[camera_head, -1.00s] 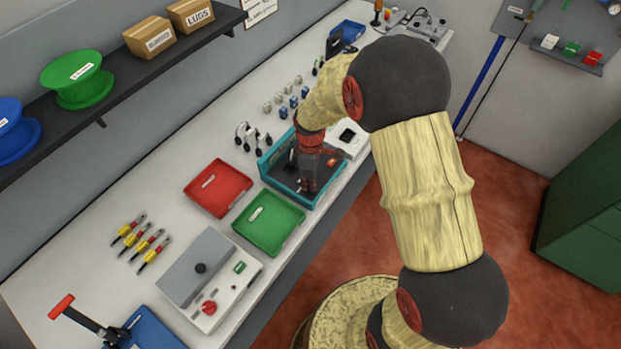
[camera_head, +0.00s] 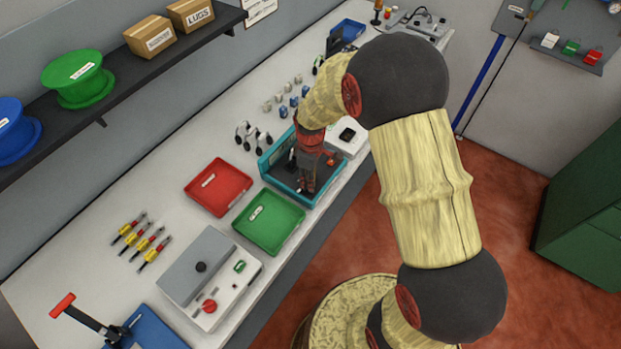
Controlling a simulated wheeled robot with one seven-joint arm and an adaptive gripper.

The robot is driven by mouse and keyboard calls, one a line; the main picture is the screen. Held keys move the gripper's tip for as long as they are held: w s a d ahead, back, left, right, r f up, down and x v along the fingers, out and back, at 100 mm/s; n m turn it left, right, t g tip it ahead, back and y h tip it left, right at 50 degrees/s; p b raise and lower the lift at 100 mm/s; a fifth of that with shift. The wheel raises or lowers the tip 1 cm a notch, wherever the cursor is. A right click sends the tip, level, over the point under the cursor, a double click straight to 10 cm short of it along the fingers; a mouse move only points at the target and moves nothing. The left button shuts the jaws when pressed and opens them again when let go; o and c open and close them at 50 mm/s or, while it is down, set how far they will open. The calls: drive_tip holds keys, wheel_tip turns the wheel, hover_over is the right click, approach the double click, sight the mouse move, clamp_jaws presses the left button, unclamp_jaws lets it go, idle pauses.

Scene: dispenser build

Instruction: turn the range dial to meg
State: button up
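My gripper (camera_head: 306,188) points down into a teal-walled tray (camera_head: 268,170) with a dark floor, in the middle of the bench. Its fingers are small and dark against that floor, so I cannot tell whether they are open, shut or touching anything. A small white unit with a black face (camera_head: 347,135) stands just beyond the tray, partly behind my arm. No dial markings are readable, so I cannot tell which part is the range dial.
A red tray (camera_head: 218,187) and a green tray (camera_head: 268,222) lie left of the teal tray. Several yellow-and-red tools (camera_head: 141,240), small blue and grey parts and black-and-white items surround them. A shelf (camera_head: 130,85) holds spools and boxes along the wall.

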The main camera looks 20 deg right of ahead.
drive_tip(key=o, duration=0.3)
wheel_tip(320, 180, up, 12)
drive_tip(key=shift+f, duration=0.1)
idle(0.6)
idle(0.5)
